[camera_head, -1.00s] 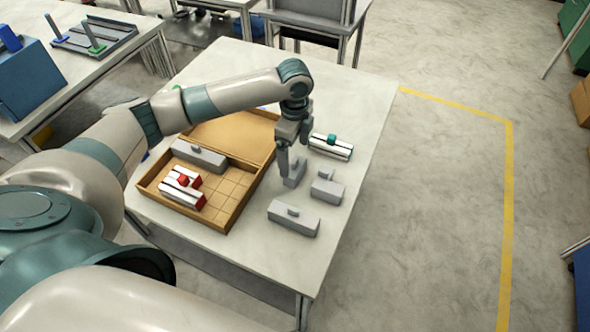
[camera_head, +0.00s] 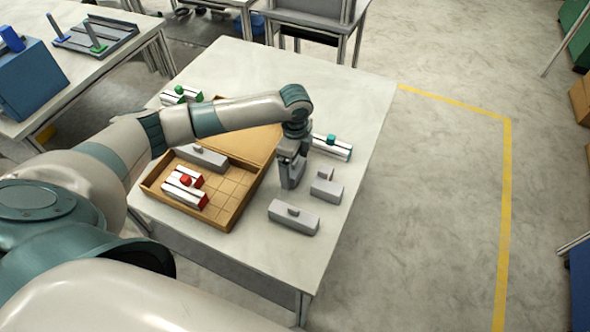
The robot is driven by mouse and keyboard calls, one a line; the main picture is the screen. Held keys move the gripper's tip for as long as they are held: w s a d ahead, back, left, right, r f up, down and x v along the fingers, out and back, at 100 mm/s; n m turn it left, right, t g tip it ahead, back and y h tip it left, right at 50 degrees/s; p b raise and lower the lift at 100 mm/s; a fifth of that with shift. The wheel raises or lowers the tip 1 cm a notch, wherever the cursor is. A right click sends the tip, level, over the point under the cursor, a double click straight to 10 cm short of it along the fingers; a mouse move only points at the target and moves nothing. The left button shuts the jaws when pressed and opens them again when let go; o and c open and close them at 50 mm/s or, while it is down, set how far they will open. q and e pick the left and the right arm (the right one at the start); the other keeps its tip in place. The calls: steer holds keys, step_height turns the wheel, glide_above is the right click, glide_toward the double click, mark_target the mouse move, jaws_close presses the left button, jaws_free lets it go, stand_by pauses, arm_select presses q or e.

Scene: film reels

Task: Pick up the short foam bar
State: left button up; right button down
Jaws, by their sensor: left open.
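One bar (camera_head: 326,188) stands clear to the right of my left gripper. The other bar (camera_head: 292,170) is mostly hidden behind the fingers of my left gripper (camera_head: 290,180). That gripper is open and points down at this bar; I cannot tell whether the fingers touch it. A longer grey bar (camera_head: 293,218) lies nearer the front. Another long grey bar (camera_head: 201,156) lies in the wooden tray. My right gripper is not in view.
The wooden tray (camera_head: 232,213) has a gridded floor and holds red-and-white pieces (camera_head: 185,187). A teal-and-white piece (camera_head: 331,147) lies behind the gripper, and a green-and-white piece (camera_head: 181,95) at the back left. The table's (camera_head: 358,105) back right is clear.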

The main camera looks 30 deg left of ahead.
arm_select(q)
steer(key=c, duration=1.1)
steer(key=shift+r, duration=0.15)
steer(key=shift+r+b, duration=0.4)
steer(key=shift+r, duration=0.15)
step_height(320, 180, up, 2)
steer(key=shift+w+r+b, duration=0.1)
steer(key=shift+r+b, duration=0.15)
steer(key=shift+b, duration=0.35)
steer(key=s+d+r, duration=0.2)
steer(key=d, duration=0.1)
steer(key=s+d+r+b, duration=0.1)
steer(key=s+d+r, duration=0.1)
steer(key=s+d, duration=0.1)
steer(key=s+d+r+b, duration=0.1)
steer(key=s+d+r, duration=0.1)
steer(key=d+r, duration=0.1)
steer(key=shift+s+d+r, duration=0.1)
steer(key=shift+s, duration=0.1)
